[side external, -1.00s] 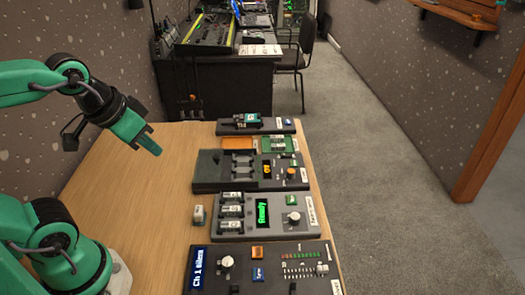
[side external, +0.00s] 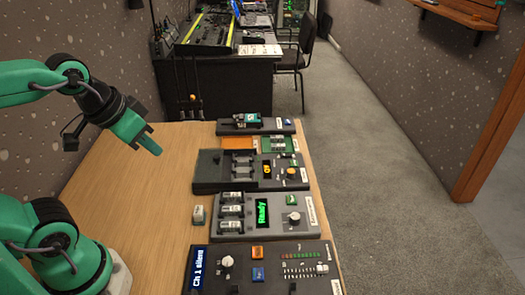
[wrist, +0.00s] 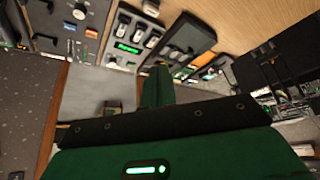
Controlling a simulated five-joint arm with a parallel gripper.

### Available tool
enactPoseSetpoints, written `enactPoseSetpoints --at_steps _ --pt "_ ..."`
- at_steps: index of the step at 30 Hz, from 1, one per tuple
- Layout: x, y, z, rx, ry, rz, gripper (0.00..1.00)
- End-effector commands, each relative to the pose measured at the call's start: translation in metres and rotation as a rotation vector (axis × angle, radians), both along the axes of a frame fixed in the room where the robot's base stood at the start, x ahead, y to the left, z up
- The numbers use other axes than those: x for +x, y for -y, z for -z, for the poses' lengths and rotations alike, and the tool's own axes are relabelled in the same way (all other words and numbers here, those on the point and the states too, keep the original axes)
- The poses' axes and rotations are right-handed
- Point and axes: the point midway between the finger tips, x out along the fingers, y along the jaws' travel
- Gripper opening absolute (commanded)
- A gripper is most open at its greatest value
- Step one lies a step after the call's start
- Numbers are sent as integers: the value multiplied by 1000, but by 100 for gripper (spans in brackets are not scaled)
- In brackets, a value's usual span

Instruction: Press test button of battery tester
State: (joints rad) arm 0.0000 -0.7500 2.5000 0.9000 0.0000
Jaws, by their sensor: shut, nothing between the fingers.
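The likely battery tester (side external: 248,232) is a grey box with several white-and-dark cells in slots at its left, a green "Ready" display, a white knob and a small green button (side external: 292,198). Its label is too small to read. The grey box also shows in the wrist view (wrist: 117,60), upper left. My gripper (side external: 153,149) is shut and empty, hanging above the wooden table, left of and well apart from the devices. Its green fingers show in the wrist view (wrist: 157,78), touching nothing.
A dark panel reading "Ch 1 silent" (side external: 247,287) lies in front. A dark device with an orange display (side external: 212,180) lies behind the grey box, with another unit (side external: 290,126) farther back. A small loose block (side external: 199,215) sits left of the grey box. The left tabletop (side external: 140,195) is clear.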

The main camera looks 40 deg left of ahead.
Motion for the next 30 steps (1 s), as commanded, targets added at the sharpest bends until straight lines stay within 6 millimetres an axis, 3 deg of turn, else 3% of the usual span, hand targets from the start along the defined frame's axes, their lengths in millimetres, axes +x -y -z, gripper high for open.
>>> enactPoseSetpoints --at_steps 14,30 --pt "7 2 -4 26 -15 59 0" --pt "67 22 -23 212 -112 526 0"
